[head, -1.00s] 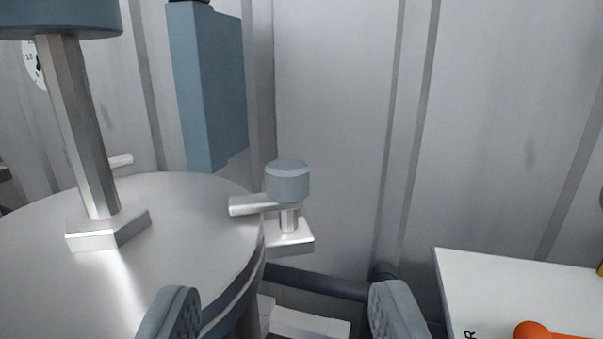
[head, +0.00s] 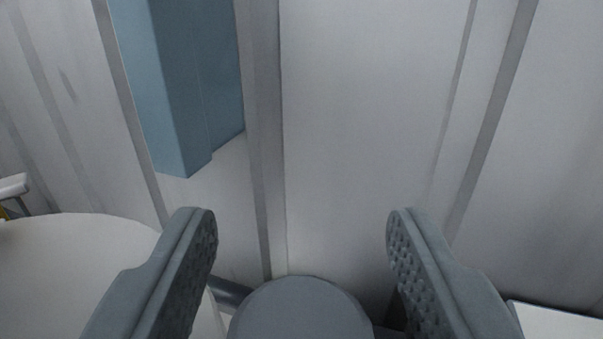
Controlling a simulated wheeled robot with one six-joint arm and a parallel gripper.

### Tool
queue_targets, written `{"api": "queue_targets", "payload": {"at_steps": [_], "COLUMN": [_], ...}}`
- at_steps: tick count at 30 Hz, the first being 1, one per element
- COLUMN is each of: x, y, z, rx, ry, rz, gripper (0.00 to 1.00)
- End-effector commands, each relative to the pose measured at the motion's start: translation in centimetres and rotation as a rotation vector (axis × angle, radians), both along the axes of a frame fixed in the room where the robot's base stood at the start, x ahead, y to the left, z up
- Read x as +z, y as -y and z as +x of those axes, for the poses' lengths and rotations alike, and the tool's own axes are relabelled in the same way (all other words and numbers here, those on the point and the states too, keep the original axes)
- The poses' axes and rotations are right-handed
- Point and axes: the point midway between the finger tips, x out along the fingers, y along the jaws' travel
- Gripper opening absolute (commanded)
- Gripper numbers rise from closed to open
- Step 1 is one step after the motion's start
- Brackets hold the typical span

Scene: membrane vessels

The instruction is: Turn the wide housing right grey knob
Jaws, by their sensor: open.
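The grey knob (head: 300,312) is a round, flat-topped grey cap at the bottom middle of the head view, cut off by the lower edge. My gripper (head: 301,225) is open, with one textured finger on each side of the knob in the picture. Gaps show between the knob and both fingers, and the fingers do not appear to touch it. The stem and bracket below the knob are hidden. The wide housing's pale round top (head: 70,270) is at the lower left, partly behind the left finger.
A blue-grey box (head: 185,90) is on the ribbed grey wall (head: 360,130) behind. A dark pipe (head: 230,292) runs low behind the knob. A white surface (head: 560,322) is at the lower right. The space between the fingers above the knob is clear.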

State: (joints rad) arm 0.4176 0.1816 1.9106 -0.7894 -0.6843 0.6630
Motion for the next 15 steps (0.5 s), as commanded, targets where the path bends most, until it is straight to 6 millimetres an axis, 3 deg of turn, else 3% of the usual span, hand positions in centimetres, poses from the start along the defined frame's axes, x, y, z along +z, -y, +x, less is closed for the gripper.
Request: {"api": "queue_targets", "payload": {"at_steps": [6, 14, 15], "x": [0.00, -0.01, -0.01], "y": [-0.06, -0.08, -0.08], "z": [1.15, 1.20, 1.19], "rx": [0.000, 0.000, 0.000], "ry": [0.000, 0.000, 0.000], "rz": [0.000, 0.000, 0.000], "gripper": [0.52, 0.52, 0.44]}}
